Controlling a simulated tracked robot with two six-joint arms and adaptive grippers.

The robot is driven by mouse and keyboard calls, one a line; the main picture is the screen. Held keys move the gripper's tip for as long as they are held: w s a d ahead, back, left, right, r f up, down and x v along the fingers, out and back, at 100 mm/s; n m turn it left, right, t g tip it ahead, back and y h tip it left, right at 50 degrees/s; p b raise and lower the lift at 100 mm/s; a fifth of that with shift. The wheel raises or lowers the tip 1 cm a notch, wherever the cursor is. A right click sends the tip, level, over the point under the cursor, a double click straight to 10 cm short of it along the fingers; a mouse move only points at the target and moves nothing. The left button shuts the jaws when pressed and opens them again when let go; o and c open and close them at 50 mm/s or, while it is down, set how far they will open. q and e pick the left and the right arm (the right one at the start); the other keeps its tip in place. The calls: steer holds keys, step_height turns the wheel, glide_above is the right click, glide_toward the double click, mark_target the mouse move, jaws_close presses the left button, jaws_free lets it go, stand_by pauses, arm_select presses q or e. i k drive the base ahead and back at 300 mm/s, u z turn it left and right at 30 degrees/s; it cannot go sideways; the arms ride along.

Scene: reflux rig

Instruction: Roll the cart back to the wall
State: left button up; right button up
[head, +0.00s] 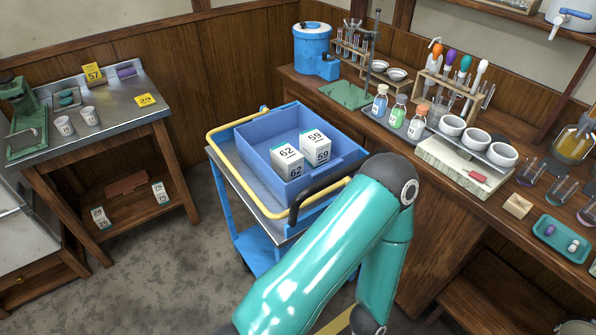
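The cart has a blue frame, a grey top (232,177) and a yellow rail around its edge. It stands near the middle of the head view, close to the wooden wall and left of the long bench. A blue bin (262,160) sits on the cart top and holds a white box marked 62 (287,160) and a white box marked 59 (315,148). One of my teal arms crosses in front and hides the cart's near right part.
The wooden wall (190,70) runs behind the cart. A metal-topped table (110,105) stands left, with cups and a green device. The long wooden bench (300,78) at right holds bottles, bowls and racks. Bare grey floor (180,270) lies left of the cart.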

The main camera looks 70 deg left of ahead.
mark_target(260, 247)
steer(key=z, duration=0.9)
steer(key=i, duration=0.1)
steer(key=u, duration=1.95)
